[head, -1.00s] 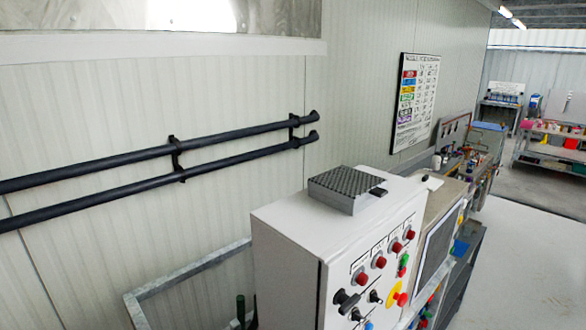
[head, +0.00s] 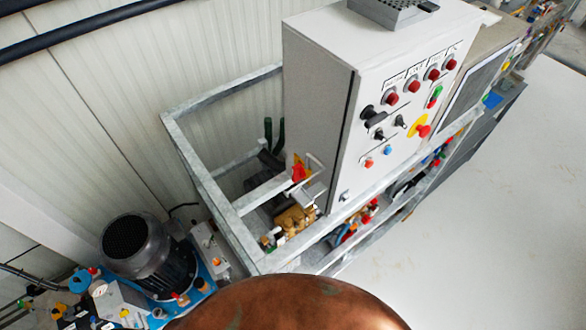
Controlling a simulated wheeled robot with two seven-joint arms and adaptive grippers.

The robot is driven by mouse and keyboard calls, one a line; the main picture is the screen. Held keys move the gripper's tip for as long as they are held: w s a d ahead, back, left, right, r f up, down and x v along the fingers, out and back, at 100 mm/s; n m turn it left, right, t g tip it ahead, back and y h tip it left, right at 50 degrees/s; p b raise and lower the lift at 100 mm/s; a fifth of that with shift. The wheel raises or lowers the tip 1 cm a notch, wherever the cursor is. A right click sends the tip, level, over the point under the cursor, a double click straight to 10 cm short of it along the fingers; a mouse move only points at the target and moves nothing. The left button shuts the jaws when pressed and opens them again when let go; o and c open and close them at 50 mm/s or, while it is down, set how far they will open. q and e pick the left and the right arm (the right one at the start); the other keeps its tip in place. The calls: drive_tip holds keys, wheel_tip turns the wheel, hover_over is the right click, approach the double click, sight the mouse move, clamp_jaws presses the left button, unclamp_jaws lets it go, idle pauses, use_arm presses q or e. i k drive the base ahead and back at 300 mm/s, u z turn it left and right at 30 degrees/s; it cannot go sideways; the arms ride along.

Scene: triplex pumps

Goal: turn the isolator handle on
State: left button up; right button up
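A grey control cabinet (head: 322,85) stands right of centre in the head view, its front panel facing right and toward me. Neither of my grippers is in view.
A galvanised frame (head: 215,190) surrounds the cabinet's left side, with pipework and brass fittings (head: 296,218) below. A black motor (head: 140,245) is at lower left. A copper-coloured rounded surface (head: 290,305) fills the bottom centre. Open pale floor (head: 490,210) lies to the right.

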sight(298, 171)
drive_tip(key=z, duration=0.8)
drive_tip(key=k, duration=1.3)
drive_tip(key=u, duration=1.45)
